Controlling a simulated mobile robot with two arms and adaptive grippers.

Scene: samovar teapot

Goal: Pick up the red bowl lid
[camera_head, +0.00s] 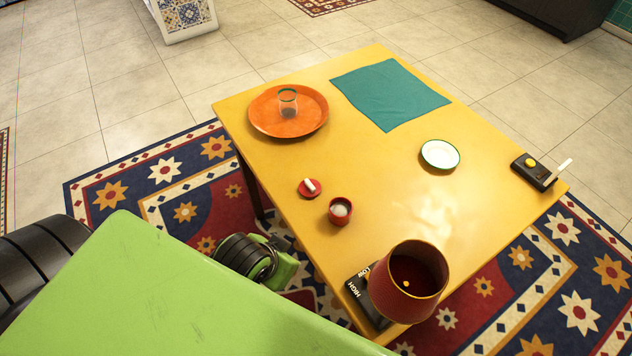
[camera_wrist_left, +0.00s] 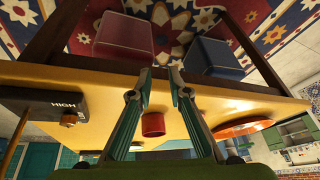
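The red lid (camera_head: 309,187) with a pale handle lies on the yellow table in the head view. It rests left of and behind the small red bowl (camera_head: 340,211), which is uncovered and holds something white. In the upside-down left wrist view, a small red round thing (camera_wrist_left: 153,124), seemingly the bowl, appears between the fingers of my left gripper (camera_wrist_left: 160,75). The fingers are spread and empty. I cannot pick out the lid in the wrist view; a finger may hide it. My left fingers are not visible in the head view. My right gripper is not in view.
The table (camera_head: 460,215) also bears an orange tray (camera_head: 262,118) with a glass (camera_head: 288,102), a teal cloth (camera_head: 390,94), a white plate (camera_head: 440,154) and a black box (camera_head: 533,171). Table space around the lid is clear.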

